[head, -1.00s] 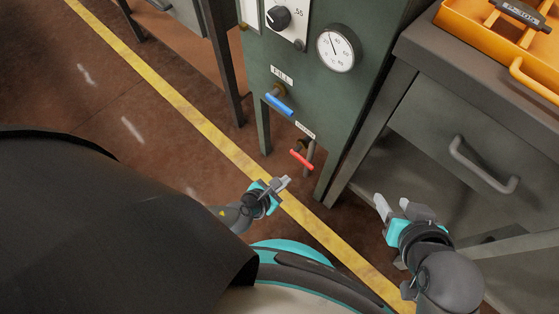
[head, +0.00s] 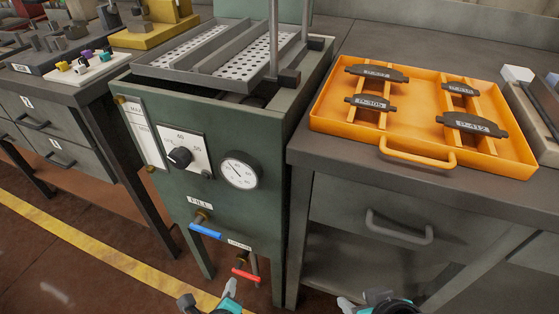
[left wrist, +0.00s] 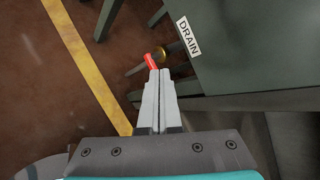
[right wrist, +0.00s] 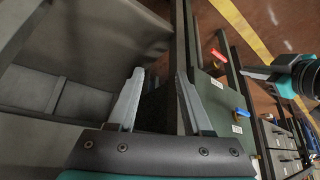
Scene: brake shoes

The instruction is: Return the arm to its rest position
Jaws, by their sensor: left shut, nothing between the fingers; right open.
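My left gripper (head: 208,299) is at the bottom edge of the head view, below the red drain handle of the green machine. Its fingers (left wrist: 157,100) are closed together with nothing between them in the left wrist view. My right gripper (head: 352,304) is at the bottom edge of the head view, in front of the grey bench. Its fingers (right wrist: 158,98) are apart and empty in the right wrist view. Most of both arms is out of the head view.
The green machine (head: 180,210) has a blue fill handle (head: 205,231), a red drain handle (head: 245,275), a dial and a gauge (head: 240,170). An orange tray (head: 420,158) with several labelled brake shoes lies on the grey bench (head: 345,170). A yellow line (head: 100,255) crosses the floor.

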